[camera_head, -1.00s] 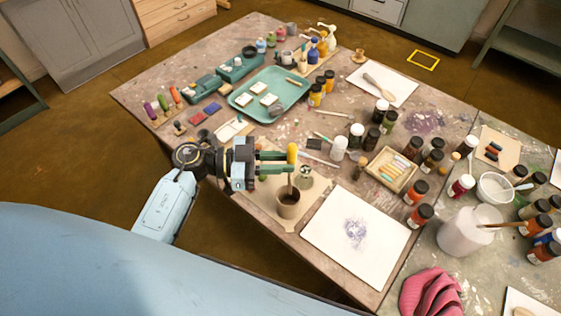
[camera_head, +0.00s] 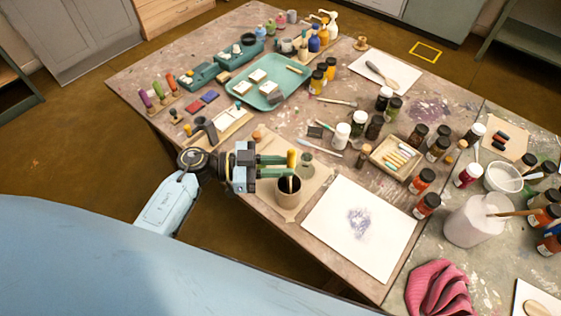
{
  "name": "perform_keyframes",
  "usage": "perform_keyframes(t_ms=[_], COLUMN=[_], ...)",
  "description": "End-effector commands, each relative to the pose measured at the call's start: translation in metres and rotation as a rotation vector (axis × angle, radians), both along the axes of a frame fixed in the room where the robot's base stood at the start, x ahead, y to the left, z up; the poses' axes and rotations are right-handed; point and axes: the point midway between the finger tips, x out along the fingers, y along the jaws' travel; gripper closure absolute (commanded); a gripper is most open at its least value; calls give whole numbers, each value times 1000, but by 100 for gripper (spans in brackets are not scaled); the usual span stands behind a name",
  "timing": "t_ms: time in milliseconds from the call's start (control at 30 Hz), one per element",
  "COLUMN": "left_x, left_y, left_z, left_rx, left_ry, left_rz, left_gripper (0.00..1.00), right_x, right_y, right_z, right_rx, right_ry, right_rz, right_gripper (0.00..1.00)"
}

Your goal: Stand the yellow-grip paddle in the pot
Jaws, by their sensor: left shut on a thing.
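The yellow-grip paddle (camera_head: 291,157) is upright in my left gripper (camera_head: 289,167). The gripper is shut on it, with its green fingers on the paddle just below the top of the yellow grip. The pot (camera_head: 289,194), a small dark-mouthed brownish cup, stands on a tan sheet at the table's near edge, directly below the fingers. The paddle's lower part reaches down into the pot's mouth; its tip is hidden, so I cannot tell whether it touches the bottom. My right gripper is not in view.
A grey-green round item (camera_head: 305,160) is close beyond the fingers. White paper (camera_head: 345,250) lies right of the pot. A tray of coloured sticks (camera_head: 380,165) and several jars stand further right. A teal tray (camera_head: 290,100) is at the back.

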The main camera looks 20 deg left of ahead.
Motion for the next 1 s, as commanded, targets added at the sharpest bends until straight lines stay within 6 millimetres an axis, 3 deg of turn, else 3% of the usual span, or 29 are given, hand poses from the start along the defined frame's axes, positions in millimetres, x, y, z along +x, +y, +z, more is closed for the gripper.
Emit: perform_keyframes(t_ms=[300, 333, 533, 833, 1000], left_x=[0, 0, 0, -1, -9], left_y=[0, 0, 0, 2, 22], left_z=[-2, -2, -2, -3, -2], left_rx=[0, 0, 0, 1, 5], left_ry=[-1, -1, -1, 0, 0], left_rz=[0, 0, 0, 0, 0], left_gripper=[100, 81, 57, 57, 57], right_x=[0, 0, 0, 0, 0], right_y=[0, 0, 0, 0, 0], right_z=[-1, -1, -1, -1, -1], right_rx=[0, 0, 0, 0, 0], right_ry=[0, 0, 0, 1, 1], right_rz=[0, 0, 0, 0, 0], right_gripper=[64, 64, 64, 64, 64])
